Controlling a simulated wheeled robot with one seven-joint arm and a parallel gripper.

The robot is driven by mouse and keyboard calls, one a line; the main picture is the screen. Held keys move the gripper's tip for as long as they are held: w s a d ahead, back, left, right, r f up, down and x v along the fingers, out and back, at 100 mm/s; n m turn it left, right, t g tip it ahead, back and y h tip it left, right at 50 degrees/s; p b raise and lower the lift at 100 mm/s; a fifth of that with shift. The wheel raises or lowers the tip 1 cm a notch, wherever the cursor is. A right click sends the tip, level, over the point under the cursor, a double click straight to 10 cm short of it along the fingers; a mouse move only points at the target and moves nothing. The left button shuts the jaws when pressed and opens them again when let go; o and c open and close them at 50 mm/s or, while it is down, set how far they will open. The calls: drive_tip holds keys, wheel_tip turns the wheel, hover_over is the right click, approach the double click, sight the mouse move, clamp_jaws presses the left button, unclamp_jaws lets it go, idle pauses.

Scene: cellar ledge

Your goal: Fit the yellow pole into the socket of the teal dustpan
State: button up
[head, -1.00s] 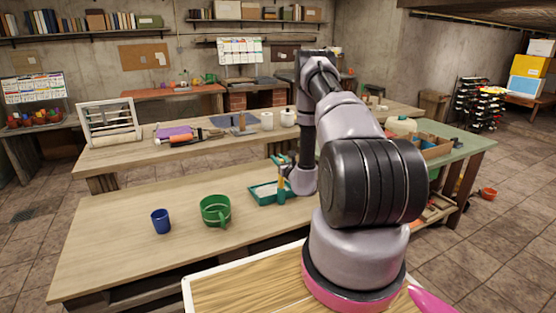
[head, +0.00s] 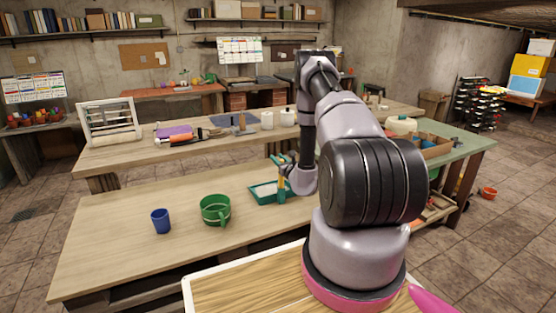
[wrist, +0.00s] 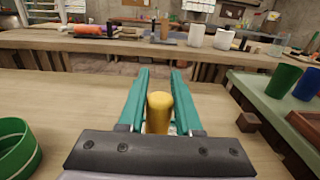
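The yellow pole (head: 282,182) stands roughly upright at my gripper (head: 281,165) in the head view. In the wrist view, its rounded top (wrist: 160,102) sits between the two teal fingers of my gripper (wrist: 159,100), which appear closed on its sides. The teal dustpan (head: 256,196) lies on the near bench, with a pale inside. Its upright socket (head: 282,197) shows directly under the pole. The pole's lower end meets the socket's top in the picture; I cannot tell whether it is inside.
A green mug (head: 215,210) and a blue cup (head: 161,221) stand left of the dustpan on the near bench (head: 120,250). A second bench behind holds a purple item (head: 174,131) and white containers (head: 267,120). A green-topped table (head: 465,140) stands right. The bench's left part is clear.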

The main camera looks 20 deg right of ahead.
drive_tip(key=o, duration=0.3)
drive_tip(key=shift+s, duration=0.1)
drive_tip(key=s, duration=1)
drive_tip(key=shift+s+d, duration=0.1)
drive_tip(key=shift+s, duration=0.2)
drive_tip(key=shift+r, duration=0.1)
